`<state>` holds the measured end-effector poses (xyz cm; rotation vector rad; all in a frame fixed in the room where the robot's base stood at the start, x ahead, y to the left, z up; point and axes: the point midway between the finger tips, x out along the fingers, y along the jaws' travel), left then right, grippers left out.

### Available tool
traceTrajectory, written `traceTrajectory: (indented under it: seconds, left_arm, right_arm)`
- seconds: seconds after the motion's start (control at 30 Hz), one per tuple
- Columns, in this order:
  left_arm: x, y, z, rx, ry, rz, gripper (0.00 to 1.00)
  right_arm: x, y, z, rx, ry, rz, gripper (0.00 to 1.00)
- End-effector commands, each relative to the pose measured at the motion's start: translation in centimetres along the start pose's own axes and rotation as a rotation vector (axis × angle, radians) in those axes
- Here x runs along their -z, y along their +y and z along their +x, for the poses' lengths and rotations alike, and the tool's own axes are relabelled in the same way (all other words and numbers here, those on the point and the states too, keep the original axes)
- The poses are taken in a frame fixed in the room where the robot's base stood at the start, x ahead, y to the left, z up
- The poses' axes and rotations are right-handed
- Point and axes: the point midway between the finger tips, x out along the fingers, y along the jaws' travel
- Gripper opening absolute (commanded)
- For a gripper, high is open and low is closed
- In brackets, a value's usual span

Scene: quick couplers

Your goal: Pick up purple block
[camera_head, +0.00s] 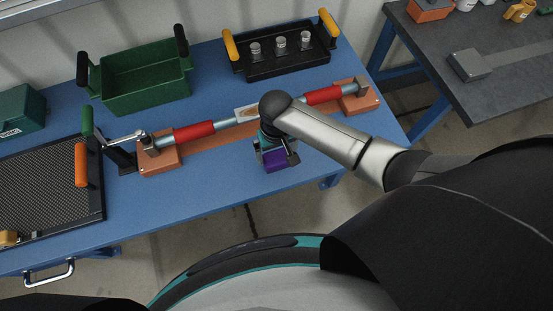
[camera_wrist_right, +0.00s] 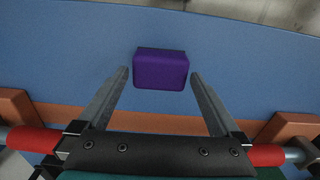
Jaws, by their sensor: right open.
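The purple block (camera_head: 275,160) sits on the blue table near its front edge, partly hidden by my right gripper in the head view. In the right wrist view the purple block (camera_wrist_right: 161,70) lies ahead, between the lines of the two fingertips. My right gripper (camera_wrist_right: 160,75) is open, with a finger on either side of the block and a visible gap on each side. In the head view my right gripper (camera_head: 277,153) is over the block, seen from above. I cannot tell its exact height. My left gripper is not in view.
A pipe with red sleeves (camera_head: 194,132) on orange supports (camera_head: 160,160) runs behind the block. A green crate (camera_head: 146,78) and a black tray (camera_head: 275,64) with metal couplers stand at the back. A black mesh tray (camera_head: 40,190) lies left. The table front around the block is clear.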

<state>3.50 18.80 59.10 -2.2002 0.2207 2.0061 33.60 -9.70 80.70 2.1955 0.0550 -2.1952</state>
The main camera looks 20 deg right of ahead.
Motion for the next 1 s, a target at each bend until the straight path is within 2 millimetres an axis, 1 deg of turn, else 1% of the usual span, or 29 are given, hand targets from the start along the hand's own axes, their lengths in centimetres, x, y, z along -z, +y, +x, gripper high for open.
traceTrajectory:
  seconds: [0.03, 0.17, 0.27, 0.47, 1.0]
  left_arm:
    - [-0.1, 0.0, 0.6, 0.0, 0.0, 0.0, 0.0]
    - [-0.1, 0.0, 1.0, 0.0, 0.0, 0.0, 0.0]
    - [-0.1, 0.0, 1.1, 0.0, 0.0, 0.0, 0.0]
    - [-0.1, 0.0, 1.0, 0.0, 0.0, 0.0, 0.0]
    - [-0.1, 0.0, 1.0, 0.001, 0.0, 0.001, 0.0]
  right_arm:
    - [-0.1, 0.0, 1.1, -0.001, -0.002, 0.0, 1.0]
    - [0.0, 0.0, 2.4, 0.0, 0.0, 0.001, 1.0]
    - [0.0, 0.0, 2.7, 0.0, 0.001, 0.0, 1.0]
    - [0.0, 0.0, 2.6, 0.001, 0.001, 0.0, 0.99]
    - [-0.1, 0.0, 2.6, 0.0, 0.0, 0.0, 0.38]
